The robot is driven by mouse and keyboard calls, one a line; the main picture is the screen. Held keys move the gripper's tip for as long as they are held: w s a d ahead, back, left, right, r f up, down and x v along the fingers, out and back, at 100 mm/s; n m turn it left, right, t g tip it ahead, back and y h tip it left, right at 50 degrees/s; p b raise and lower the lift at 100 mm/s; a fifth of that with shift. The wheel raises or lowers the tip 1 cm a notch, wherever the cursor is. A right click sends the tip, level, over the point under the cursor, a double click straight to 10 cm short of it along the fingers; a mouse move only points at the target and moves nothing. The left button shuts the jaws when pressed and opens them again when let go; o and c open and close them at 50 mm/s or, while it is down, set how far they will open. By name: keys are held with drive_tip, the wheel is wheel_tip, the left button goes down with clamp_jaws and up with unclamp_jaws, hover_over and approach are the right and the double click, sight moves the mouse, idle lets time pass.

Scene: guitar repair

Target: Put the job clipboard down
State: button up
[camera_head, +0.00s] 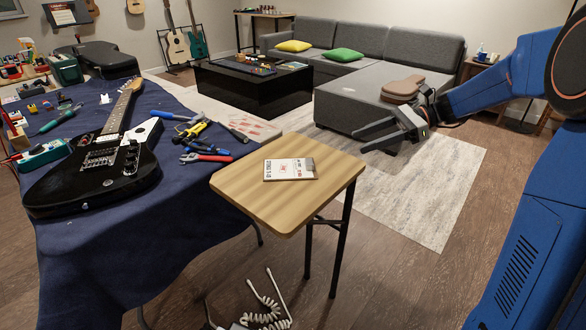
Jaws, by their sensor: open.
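The job clipboard (290,169), with a white printed sheet showing dark text and a red mark, lies flat on the small wooden side table (250,207). My gripper (364,139) is at the upper right of the clipboard, apart from it. Its two dark fingers are spread open and point left, with nothing between them.
A workbench with a dark blue cloth (120,262) stands left, holding a black electric guitar (100,165) and several pliers (207,157). A grey sofa (345,85) and black low table (250,90) are behind. A coiled cable (268,308) lies on the floor in front.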

sight(312, 161)
drive_tip(key=x, duration=1.5)
drive_tip(key=shift+s+f, duration=0.15)
drive_tip(key=shift+s, duration=0.1)
drive_tip(key=c, duration=1.3)
